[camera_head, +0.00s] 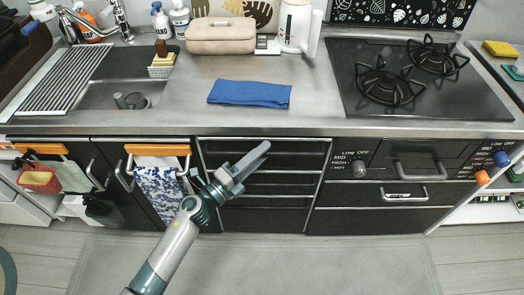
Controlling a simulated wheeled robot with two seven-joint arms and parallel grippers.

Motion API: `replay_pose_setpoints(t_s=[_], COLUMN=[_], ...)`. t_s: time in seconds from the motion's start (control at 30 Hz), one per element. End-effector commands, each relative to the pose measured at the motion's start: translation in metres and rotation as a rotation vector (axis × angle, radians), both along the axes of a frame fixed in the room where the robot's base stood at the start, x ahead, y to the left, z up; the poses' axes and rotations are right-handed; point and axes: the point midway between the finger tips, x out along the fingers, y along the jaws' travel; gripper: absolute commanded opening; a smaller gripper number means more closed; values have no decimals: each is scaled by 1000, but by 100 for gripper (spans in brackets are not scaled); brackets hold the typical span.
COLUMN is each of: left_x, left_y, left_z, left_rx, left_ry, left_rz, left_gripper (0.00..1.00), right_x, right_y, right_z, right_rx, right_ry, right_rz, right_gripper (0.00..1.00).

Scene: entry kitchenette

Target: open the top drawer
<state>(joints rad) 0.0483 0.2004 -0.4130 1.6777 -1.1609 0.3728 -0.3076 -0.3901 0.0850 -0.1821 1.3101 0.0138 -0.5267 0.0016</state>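A stack of dark drawers with metal trim stands in the middle of the counter front. Its top drawer (220,147) lies just under the counter edge and looks closed. My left gripper (254,163) is in front of this stack, with its fingers pointing up and right across the upper drawer fronts. It covers part of them. Nothing shows between the fingers, but their gap is unclear from this angle. I cannot tell whether they touch the drawer. My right gripper is not in view.
Right, a grill panel (415,166) with knobs sits above another drawer with a handle (403,194). A blue cloth (250,94) lies on the counter. The floor mat (330,265) is clear.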

Motion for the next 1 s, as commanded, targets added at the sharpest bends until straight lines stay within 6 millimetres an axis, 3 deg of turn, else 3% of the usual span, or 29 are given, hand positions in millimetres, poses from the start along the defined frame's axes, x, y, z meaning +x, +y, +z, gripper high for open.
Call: replay_pose_setpoints(t_s=[0.37, 0.4, 0.53, 1.0], left_x=[4, 4, 4, -2], left_y=[-4, -4, -4, -4], left_z=[0, 0, 0, 0], left_rx=[1, 1, 1, 2], left_ry=[1, 1, 1, 1], left_rz=[-1, -1, -1, -1], left_gripper=[32, 30, 0, 0], right_x=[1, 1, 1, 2], right_y=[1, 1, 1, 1], right_z=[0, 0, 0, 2], right_rx=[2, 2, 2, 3], right_ry=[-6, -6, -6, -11], right_rz=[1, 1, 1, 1], right_gripper=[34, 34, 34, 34])
